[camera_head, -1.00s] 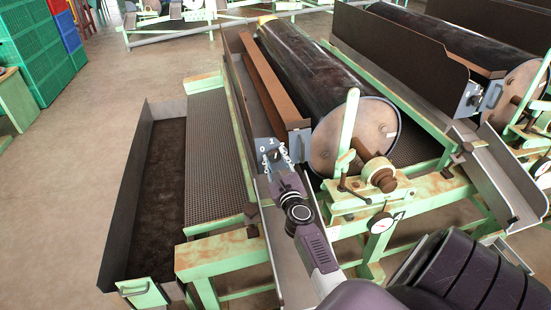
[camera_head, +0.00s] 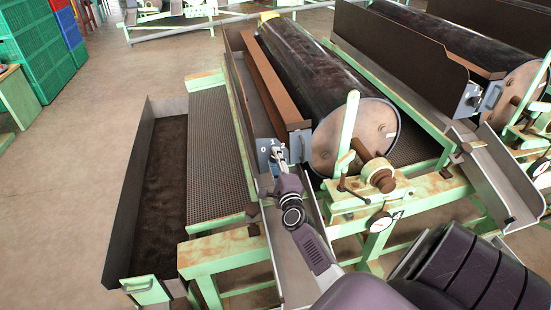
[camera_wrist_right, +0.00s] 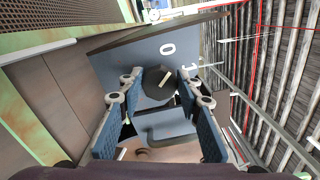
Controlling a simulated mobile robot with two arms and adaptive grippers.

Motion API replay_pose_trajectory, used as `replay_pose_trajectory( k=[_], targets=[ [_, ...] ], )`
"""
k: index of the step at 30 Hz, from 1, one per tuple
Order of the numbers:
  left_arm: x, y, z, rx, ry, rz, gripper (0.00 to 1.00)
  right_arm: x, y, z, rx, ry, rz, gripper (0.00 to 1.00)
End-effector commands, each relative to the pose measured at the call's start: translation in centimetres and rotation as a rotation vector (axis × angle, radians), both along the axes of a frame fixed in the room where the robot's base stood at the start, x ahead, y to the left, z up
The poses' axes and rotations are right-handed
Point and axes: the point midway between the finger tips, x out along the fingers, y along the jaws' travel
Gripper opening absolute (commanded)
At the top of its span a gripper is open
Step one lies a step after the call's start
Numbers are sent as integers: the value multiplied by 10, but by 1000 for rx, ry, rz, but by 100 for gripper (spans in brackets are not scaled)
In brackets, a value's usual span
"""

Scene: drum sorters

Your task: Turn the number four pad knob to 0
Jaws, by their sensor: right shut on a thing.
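A dark round knob (camera_wrist_right: 158,83) is on a grey-blue plate (camera_wrist_right: 130,58) marked with a white 0 and a white 1. The plate (camera_head: 264,149) is at the front end of a brown trough beside the dark drum in the head view, where the gripper hides the knob. My right gripper (camera_head: 278,155) reaches the plate from the front. In the wrist view, its two blue-padded fingers (camera_wrist_right: 160,90) are on either side of the knob and shut on it. A light mark on the knob lies toward the 1 side. My left gripper is not in view.
The large dark drum (camera_head: 318,85) and the green frame (camera_head: 225,250) stand close to my right arm. A green lever (camera_head: 347,130) and a rusty shaft end (camera_head: 379,174) are to the right. A soil-filled bin (camera_head: 160,190) lies left, with open floor beyond.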

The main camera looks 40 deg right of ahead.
Motion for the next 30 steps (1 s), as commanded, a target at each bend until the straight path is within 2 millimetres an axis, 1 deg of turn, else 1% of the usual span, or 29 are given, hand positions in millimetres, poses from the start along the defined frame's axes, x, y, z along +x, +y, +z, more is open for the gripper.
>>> replay_pose_trajectory(
  k=[6,12,19,30],
  targets=[
    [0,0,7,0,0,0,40,0,1,-1,-141,81,1,8],
    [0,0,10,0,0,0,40,0,1,-3,-229,130,2,8],
    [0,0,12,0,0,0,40,0,1,-3,-280,159,2,8],
    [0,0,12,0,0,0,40,0,1,-4,-293,165,2,8]
  ],
)
